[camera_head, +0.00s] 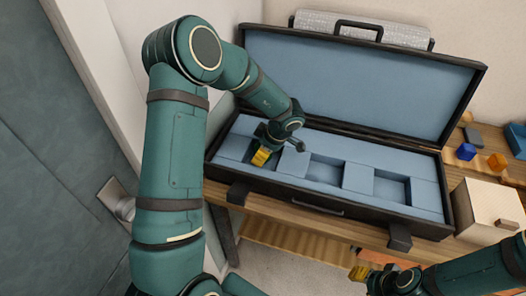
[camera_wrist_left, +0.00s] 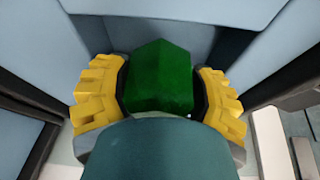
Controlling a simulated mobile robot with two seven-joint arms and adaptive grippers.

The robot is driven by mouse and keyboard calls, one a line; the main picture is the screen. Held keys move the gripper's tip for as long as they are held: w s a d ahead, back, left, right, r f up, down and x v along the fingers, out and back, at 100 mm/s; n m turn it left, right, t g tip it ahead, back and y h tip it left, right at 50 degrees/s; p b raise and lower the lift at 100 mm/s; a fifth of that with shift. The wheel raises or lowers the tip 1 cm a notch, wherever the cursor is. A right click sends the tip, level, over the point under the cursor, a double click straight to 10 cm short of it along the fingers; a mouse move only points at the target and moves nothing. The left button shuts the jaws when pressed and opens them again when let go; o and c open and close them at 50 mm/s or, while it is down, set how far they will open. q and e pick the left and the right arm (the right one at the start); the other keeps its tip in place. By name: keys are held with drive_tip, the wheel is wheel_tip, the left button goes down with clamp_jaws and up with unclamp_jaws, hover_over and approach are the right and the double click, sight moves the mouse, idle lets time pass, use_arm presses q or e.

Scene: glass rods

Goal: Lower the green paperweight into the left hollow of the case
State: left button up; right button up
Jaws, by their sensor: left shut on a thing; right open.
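The green paperweight (camera_wrist_left: 160,78) is a faceted dark-green block between the yellow fingers of my left gripper (camera_wrist_left: 158,92) in the left wrist view. The gripper is shut on it. In the head view my left gripper (camera_head: 262,156) is over the left hollow of the open black case (camera_head: 325,205), its fingertips pointing down. The paperweight is hidden there by the gripper, and I cannot tell whether it touches the hollow's floor. Blue foam shows around the paperweight in the wrist view. My right gripper (camera_head: 359,272) is open, low at the front edge of the table.
The middle hollow (camera_head: 324,170) and right hollow (camera_head: 392,188) look empty. The case lid (camera_head: 355,85) stands open behind. At the right are a blue block (camera_head: 466,151), an orange block (camera_head: 497,161), a blue box (camera_head: 516,140) and a pale wooden box (camera_head: 488,210).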

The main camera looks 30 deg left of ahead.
use_arm(q)
drive_tip(key=shift+f, duration=1.05)
idle(0.4)
